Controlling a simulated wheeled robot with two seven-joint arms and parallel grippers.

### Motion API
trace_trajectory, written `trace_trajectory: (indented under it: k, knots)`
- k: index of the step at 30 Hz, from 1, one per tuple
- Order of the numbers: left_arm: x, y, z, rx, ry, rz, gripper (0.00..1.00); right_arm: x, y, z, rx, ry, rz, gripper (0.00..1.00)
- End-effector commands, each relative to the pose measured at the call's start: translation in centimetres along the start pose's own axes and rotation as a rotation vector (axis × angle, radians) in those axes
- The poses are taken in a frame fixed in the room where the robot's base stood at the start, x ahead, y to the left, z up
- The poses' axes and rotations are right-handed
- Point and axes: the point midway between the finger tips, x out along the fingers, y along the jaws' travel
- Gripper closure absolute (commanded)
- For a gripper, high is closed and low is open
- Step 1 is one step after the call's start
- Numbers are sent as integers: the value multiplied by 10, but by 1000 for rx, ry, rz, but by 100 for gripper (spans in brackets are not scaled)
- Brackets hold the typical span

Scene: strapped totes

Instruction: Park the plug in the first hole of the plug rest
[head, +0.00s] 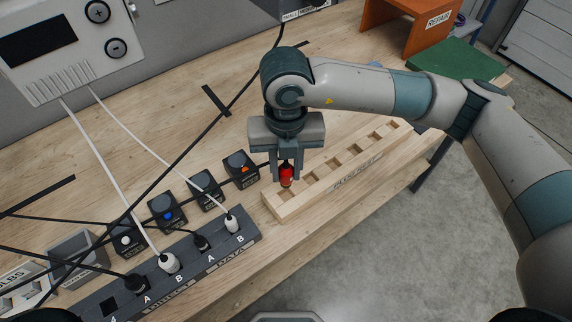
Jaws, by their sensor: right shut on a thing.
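The plug is upright between the fingertips, over the left end of the plug rest. The plug rest (347,182) is a long pale wooden bar with a row of square holes, running from lower left to upper right near the table's front edge. I cannot tell whether the plug's lower end is above or inside a hole. The holes to its right look empty. My left gripper is out of view.
A dark socket strip (222,252) with black and white plugs lies at lower left. Several small dark boxes (207,187) stand behind it. Cables cross the table's left half. An orange stand (397,25) and green mat (455,60) are at the back right.

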Motion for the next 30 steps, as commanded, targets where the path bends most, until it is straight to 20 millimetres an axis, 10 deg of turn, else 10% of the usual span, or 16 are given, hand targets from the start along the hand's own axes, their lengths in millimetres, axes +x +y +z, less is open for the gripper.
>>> trace_trajectory:
  k: [30]
  knots:
    - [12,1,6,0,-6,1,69,35,0,0,0,1,0,100]
